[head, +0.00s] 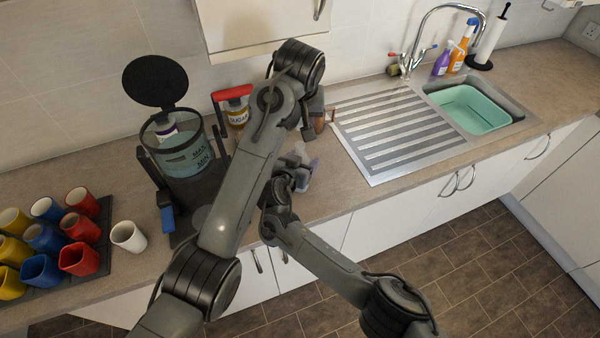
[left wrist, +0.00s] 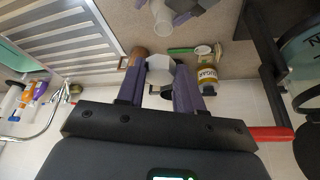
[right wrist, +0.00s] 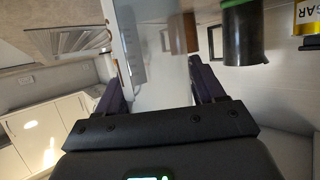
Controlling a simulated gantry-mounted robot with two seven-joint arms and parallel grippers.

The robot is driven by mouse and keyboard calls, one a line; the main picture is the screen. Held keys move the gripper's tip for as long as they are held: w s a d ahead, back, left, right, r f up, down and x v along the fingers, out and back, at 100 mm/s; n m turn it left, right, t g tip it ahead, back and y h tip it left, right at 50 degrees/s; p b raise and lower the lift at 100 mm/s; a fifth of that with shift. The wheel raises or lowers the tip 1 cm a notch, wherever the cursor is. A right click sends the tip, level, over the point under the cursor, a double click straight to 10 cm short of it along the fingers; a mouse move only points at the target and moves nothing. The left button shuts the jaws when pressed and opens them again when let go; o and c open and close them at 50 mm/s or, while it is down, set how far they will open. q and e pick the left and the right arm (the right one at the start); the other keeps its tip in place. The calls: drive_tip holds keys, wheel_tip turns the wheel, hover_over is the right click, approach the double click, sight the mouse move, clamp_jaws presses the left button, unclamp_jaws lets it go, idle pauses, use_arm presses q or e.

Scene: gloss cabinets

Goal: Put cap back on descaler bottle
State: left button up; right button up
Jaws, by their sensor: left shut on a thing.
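My left gripper (head: 314,108) is above the counter in the head view. In the left wrist view its fingers (left wrist: 158,92) are shut on a white faceted cap (left wrist: 160,68). The white descaler bottle (left wrist: 162,18) shows beyond the cap, apart from it. In the right wrist view the pale bottle (right wrist: 160,60) fills the space between the fingers of my right gripper (right wrist: 158,80), which appear shut on it. In the head view the bottle (head: 299,153) is partly hidden by my right gripper (head: 308,168), and its exact tilt is hard to tell.
A machine with a clear water tank (head: 183,155) and raised black lid stands left of my arms. A sugar jar (head: 238,116) is behind them. Colored cups (head: 78,228) and a white cup (head: 128,236) stand at left. The drainer (head: 400,130) at right is clear.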

drive_tip(key=c, duration=1.1)
use_arm(q)
hover_over(298, 145)
drive_tip(key=s, duration=0.1)
drive_tip(key=shift+s+d+f, duration=0.1)
drive_tip(key=shift+d+f, duration=0.05)
drive_tip(key=shift+f, duration=1.1)
drive_tip(key=shift+d+f, duration=0.1)
drive_tip(key=shift+f, duration=1.1)
drive_tip(key=shift+f, duration=0.15)
drive_tip(key=shift+f, duration=0.8)
drive_tip(key=shift+f, duration=0.5)
use_arm(e)
clamp_jaws()
use_arm(q)
drive_tip(key=m, duration=0.1)
drive_tip(key=m+h, duration=0.1)
drive_tip(key=m, duration=0.1)
drive_tip(key=m+h, duration=0.1)
drive_tip(key=m, duration=0.1)
drive_tip(key=shift+a+g, duration=0.25)
drive_tip(key=shift+g, duration=0.15)
drive_tip(key=m, duration=0.2)
drive_tip(key=m+g+h, duration=0.1)
drive_tip(key=m, duration=0.3)
drive_tip(key=shift+w+a+h, duration=0.35)
drive_tip(key=shift+w+h, duration=0.05)
drive_tip(key=shift+m+g, duration=0.5)
drive_tip(key=shift+m, duration=0.5)
